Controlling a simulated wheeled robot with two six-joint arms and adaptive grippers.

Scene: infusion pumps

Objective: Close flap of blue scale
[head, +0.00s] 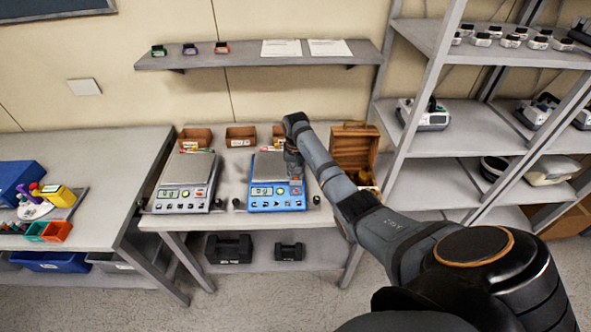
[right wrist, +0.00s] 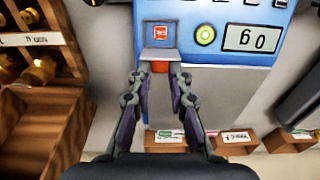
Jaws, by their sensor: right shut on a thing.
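The blue scale (head: 278,203) stands on the middle table with its grey weighing plate (head: 268,167) behind its front panel. In the right wrist view its blue front (right wrist: 225,80) fills the upper part, with a lit display reading 60 and a green-ringed button. A small flap (right wrist: 160,54) with a grey edge and a red mark shows beside the button. My right gripper (head: 294,172) is at the scale's right side. In the wrist view the right fingertips (right wrist: 160,73) are at the flap, shut on it; the exact contact is hard to see. My left gripper is not in view.
A second, grey scale (head: 184,195) stands left of the blue one. Small wooden bins (head: 240,136) line the table's back. An open wooden box (head: 354,148) stands close on the right, by my arm. A metal shelf rack (head: 430,165) is further right.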

